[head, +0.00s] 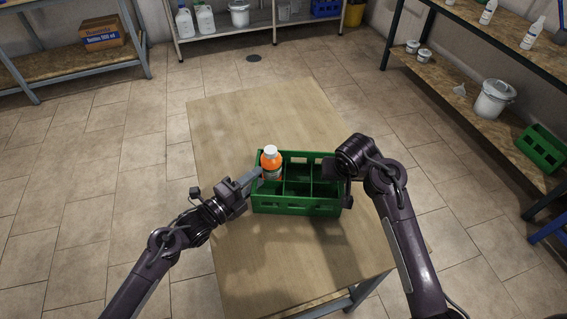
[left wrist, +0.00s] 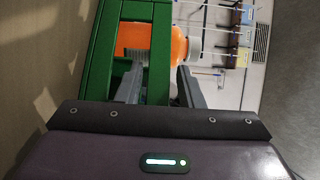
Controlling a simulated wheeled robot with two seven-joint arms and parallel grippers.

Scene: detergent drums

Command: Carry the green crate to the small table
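The green crate (head: 297,205) stands on a wooden-topped table (head: 240,120). An orange bottle with a white cap (head: 270,160) stands upright in its back left compartment; other visible compartments look empty. My left gripper (head: 250,178) is at the crate's left end. In the left wrist view, its fingers (left wrist: 160,85) are apart, with the green end rim (left wrist: 158,70) between them and a small gap beside one finger. The orange bottle (left wrist: 160,42) shows beyond. My right gripper (head: 346,190) is at the crate's right end; my arm hides its fingers. No other small table is clearly visible.
The tabletop is clear behind and in front of the crate. Shelves with a cardboard box (head: 103,33), white jugs (head: 205,19) and a white bucket (head: 494,98) line the room. Another green crate (head: 541,148) sits on the right lower shelf. Tiled floor lies open left of the table.

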